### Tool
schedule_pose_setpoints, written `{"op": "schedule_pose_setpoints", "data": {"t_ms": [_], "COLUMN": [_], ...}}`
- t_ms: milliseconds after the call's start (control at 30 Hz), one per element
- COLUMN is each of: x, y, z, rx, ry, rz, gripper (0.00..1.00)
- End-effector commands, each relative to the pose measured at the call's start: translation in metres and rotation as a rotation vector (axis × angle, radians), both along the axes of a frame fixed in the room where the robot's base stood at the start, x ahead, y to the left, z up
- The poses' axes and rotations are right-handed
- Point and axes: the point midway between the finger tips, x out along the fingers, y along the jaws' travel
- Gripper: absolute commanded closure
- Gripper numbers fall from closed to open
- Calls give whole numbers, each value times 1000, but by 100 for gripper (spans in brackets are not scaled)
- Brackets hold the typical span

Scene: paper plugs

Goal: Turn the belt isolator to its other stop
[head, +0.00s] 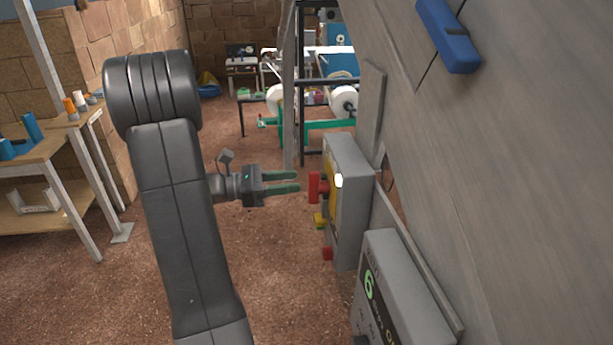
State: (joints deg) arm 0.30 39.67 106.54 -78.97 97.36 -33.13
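The belt isolator looks to be the red handle (314,187) on the left face of a grey box (350,175) fixed to the grey wall. A yellow plate lies behind the handle. I cannot tell which stop the handle is at. My gripper (297,182) points right at the handle, with its two green fingers apart and nothing seen between them. The fingertips end just left of the handle; a small gap shows between them and it.
Below the handle are a yellow knob (320,220) and a red knob (327,254). A second grey box (398,290) marked 6 stands nearer. A blue handle (447,35) is on the wall. A wooden bench (40,150) stands at left. Open floor lies below my gripper.

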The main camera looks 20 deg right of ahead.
Motion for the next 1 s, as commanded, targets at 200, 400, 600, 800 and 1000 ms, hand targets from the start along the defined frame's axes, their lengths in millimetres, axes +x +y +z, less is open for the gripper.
{"op": "schedule_pose_setpoints", "data": {"t_ms": [200,400,600,800,1000], "x": [-8,-11,-11,-11,-11], "y": [-32,-46,-48,-47,-47], "z": [1,0,0,0,0], "rx": [0,1,1,1,1], "ry": [0,-1,-1,-1,-1], "rz": [-2,0,1,1,0], "gripper": [62,62,62,78,100]}}
